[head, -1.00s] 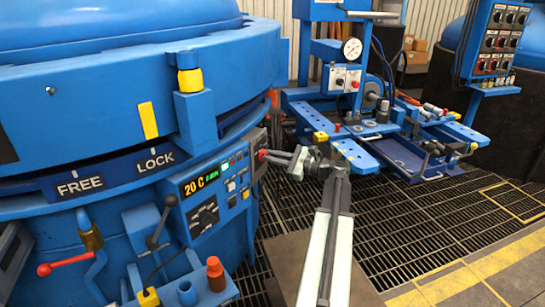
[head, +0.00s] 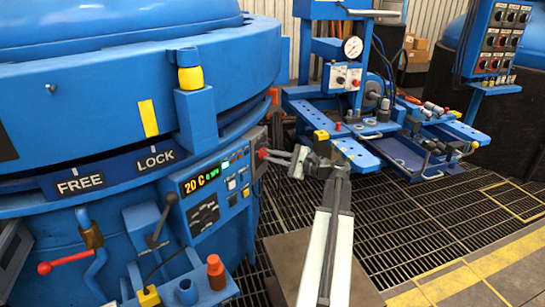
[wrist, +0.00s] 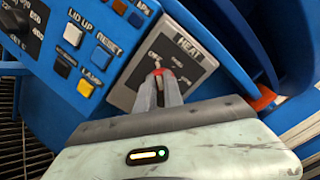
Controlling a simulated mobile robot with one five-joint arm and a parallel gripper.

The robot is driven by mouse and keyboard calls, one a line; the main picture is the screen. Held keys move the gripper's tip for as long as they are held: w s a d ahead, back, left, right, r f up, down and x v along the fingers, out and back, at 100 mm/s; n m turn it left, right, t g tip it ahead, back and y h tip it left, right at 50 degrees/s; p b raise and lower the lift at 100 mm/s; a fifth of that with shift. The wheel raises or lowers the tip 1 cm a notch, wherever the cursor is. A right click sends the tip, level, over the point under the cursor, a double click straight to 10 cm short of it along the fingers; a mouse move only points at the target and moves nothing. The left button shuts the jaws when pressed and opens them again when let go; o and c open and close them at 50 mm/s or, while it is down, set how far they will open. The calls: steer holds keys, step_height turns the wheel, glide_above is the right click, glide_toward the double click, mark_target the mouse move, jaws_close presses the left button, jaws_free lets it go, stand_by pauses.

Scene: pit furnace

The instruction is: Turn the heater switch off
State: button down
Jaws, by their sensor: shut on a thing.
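The heater switch is a small red-tipped handle (wrist: 163,73) on a grey plate marked HEAT (wrist: 188,45) in the wrist view. My gripper (wrist: 160,80) is shut on it, with one finger on each side. The fingers hide most of the handle and part of the lettering around it. In the head view, my gripper (head: 268,155) reaches left to the grey switch plate (head: 257,140) at the right end of the blue control panel. The red switch (head: 262,154) shows at the fingertips.
The blue control panel (head: 213,190) has a display reading 20 C and several buttons. In the wrist view, buttons lie left of the HEAT plate, including RESET (wrist: 98,56). Floor grating lies between.

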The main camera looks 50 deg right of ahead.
steer(key=c, duration=1.5)
jaws_free()
steer(key=shift+o, duration=0.2)
steer(key=v, duration=0.8)
